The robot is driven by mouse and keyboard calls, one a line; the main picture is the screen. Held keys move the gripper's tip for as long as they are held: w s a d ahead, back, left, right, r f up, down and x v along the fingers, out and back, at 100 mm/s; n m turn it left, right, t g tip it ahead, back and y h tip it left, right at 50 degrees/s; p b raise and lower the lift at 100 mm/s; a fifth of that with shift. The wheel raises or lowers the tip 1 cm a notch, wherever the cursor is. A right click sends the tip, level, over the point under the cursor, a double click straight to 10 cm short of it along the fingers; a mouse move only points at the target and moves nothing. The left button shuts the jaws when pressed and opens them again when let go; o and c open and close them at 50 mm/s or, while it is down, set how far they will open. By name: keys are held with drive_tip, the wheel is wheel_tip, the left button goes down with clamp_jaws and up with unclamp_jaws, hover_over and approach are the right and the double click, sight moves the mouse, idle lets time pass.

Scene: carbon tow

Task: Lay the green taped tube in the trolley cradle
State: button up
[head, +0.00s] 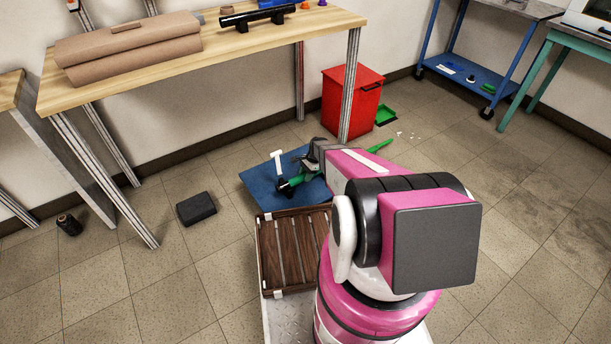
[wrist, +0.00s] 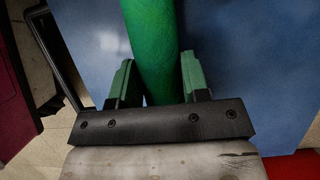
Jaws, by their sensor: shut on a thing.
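The green tube (head: 380,145) is mostly behind my arm in the head view. One end shows right of my wrist, and more green shows to the left at the blue mat. My gripper (head: 308,172) is low over the mat and partly hidden by my wrist. In the wrist view my gripper (wrist: 156,84) is shut on the green tube (wrist: 152,38), which runs between its two green fingers. The tape on the tube cannot be made out. A blue trolley (head: 468,78) stands at the back right; I cannot make out a cradle on it.
The blue mat (head: 262,187) lies on the floor, with a white T-shaped thing (head: 278,162) on it. A slatted wooden tray (head: 268,262) is beside my arm. A red bin (head: 350,103) stands near a workbench leg (head: 350,85). A dark block (head: 196,208) lies left. Floor is open at right.

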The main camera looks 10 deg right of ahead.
drive_tip(key=shift+f, duration=0.2)
drive_tip(key=o, duration=1)
drive_tip(key=shift+r, duration=0.15)
drive_tip(key=v, duration=1.2)
drive_tip(key=s+a+r+n+h, duration=0.1)
drive_tip(key=s+r+n, duration=0.3)
drive_tip(key=s+r, duration=0.3)
drive_tip(key=s+a+r+n+t+h, duration=0.1)
drive_tip(key=s+a+r+n+h, duration=0.1)
drive_tip(key=s+r+n, duration=0.3)
drive_tip(key=s+a+r+n+h, duration=0.1)
drive_tip(key=s+r+n, duration=0.3)
drive_tip(key=s+r, duration=0.6)
drive_tip(key=shift+a+r+t, duration=0.25)
drive_tip(key=shift+r+t, duration=0.15)
drive_tip(key=shift+r, duration=0.65)
